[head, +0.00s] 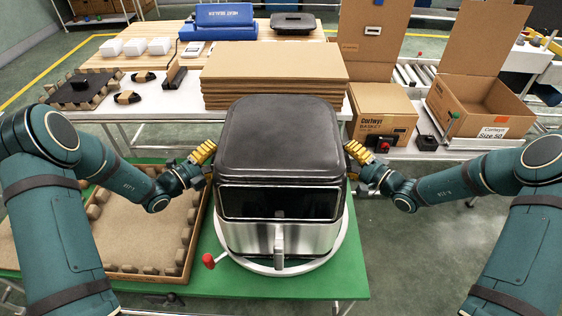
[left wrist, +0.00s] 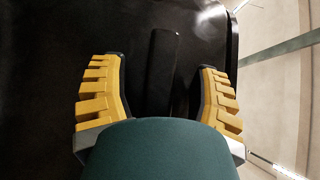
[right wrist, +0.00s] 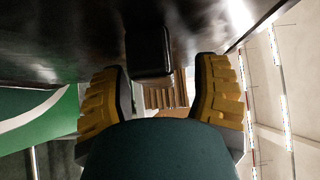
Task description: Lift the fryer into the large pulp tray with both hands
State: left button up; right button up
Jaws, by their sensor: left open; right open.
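The fryer (head: 283,140) is a black and silver box with a front handle, standing upright on a round white turntable (head: 334,250) in the head view. The large pulp tray (head: 128,275) is brown with a notched rim and lies left of it on the green table. My left gripper (head: 207,150) is open at the fryer's left side, its yellow fingers against or close to the wall. My right gripper (head: 352,150) is open at the right side in the same way. Both wrist views show the dark fryer wall (left wrist: 50,60) (right wrist: 60,35) and a black block between the spread fingers. Contact cannot be told.
A red-knobbed lever (head: 209,260) sticks out at the turntable's front left.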

pick_arm(q)
grip_shut()
pick_arm(e)
grip_shut()
pick_arm(q)
jog(key=shift+w+d+r, duration=0.1)
jog(key=shift+r, duration=0.05)
pick_arm(e)
jog(key=shift+w+a+r, duration=0.1)
jog(key=shift+r, duration=0.05)
pick_arm(q)
jog(key=shift+r, duration=0.1)
pick_arm(e)
jog(key=shift+r, duration=0.1)
pick_arm(q)
jog(key=shift+r, duration=0.1)
pick_arm(e)
jog(key=shift+r, duration=0.1)
